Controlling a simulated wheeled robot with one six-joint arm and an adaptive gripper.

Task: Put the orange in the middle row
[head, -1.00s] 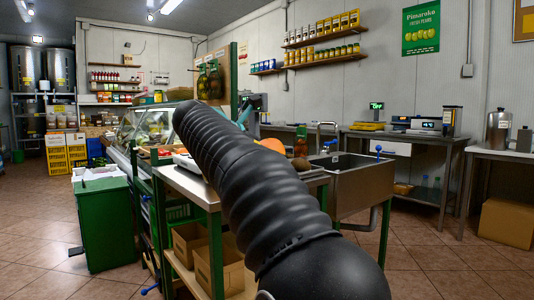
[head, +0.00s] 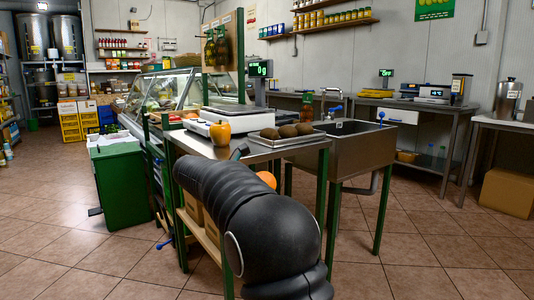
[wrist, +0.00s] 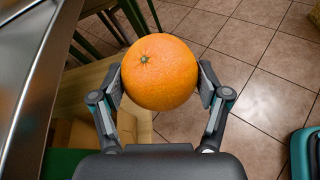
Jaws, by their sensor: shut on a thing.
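The orange (wrist: 160,72) is round and bright, with a small dark stem spot. My gripper (wrist: 161,82) is shut on it, one finger at each side, in the wrist view. In the head view the orange (head: 267,180) shows partly behind my black arm, beside and below the top of the steel table (head: 262,152). My gripper is mostly hidden there. I cannot tell which place is the middle row.
A tray (head: 287,141) holds several brown round fruits. A sink (head: 352,150) adjoins at right. A green bin (head: 122,185) stands left.

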